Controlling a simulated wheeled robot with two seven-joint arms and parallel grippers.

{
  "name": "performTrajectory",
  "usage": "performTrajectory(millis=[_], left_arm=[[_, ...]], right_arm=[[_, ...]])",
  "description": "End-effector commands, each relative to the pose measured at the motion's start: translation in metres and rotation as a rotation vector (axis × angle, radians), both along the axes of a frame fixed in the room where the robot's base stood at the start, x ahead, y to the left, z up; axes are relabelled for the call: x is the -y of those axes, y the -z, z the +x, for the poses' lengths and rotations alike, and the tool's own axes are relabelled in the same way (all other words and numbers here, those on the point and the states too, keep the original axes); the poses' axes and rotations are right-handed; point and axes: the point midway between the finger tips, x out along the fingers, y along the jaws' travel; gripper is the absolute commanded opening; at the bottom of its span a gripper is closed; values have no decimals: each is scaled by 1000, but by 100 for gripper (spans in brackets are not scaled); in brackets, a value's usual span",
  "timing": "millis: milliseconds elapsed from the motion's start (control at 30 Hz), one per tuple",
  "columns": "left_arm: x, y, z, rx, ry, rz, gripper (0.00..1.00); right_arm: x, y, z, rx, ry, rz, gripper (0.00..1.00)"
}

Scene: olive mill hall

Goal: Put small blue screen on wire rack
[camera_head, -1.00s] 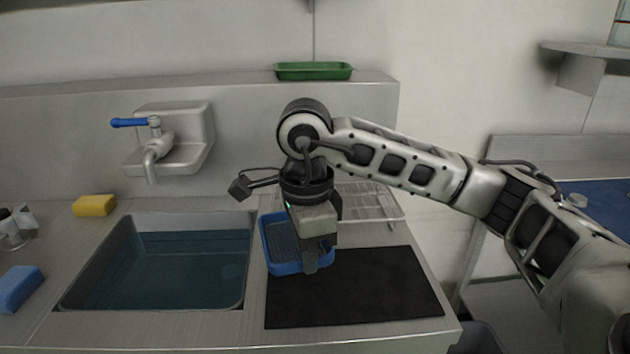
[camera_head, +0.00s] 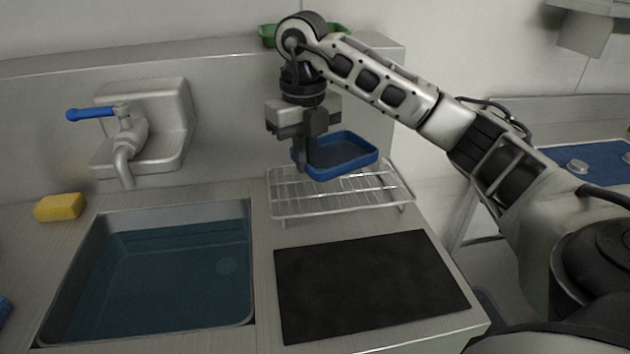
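The small blue screen (camera_head: 345,167) is a shallow blue-rimmed tray with a dark mesh floor. My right gripper (camera_head: 302,160) is shut on its left wall and holds it above the wire rack (camera_head: 285,203). The screen appears roughly level; the exact gap to the rack is hard to tell. The rack is a silver wire grid on the counter behind the black mat, with nothing lying on it. My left gripper is not in view.
A sink with water (camera_head: 150,275) is on the left, with a blue-handled tap (camera_head: 125,140) behind it. A black mat (camera_head: 370,285) lies in front of the rack. A yellow sponge (camera_head: 59,207) is at far left. A green tray (camera_head: 267,36) sits on the ledge behind my arm.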

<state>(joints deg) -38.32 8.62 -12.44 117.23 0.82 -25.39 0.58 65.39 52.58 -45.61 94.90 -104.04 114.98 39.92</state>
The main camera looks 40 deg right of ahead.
Motion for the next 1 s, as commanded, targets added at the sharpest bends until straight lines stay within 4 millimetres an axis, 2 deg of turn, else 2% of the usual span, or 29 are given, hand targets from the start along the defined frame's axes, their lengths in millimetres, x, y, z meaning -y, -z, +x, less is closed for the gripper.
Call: performTrajectory(millis=[100,300,467,733,1000], left_arm=[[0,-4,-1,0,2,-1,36],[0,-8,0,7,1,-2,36],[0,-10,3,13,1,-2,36],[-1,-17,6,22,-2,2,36],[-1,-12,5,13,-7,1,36]], right_arm=[[19,20,14,-5,3,1,0],[37,48,28,-1,0,0,0],[43,57,33,0,-1,0,0],[47,90,36,-1,-3,-1,0],[47,94,37,2,-3,0,0]])
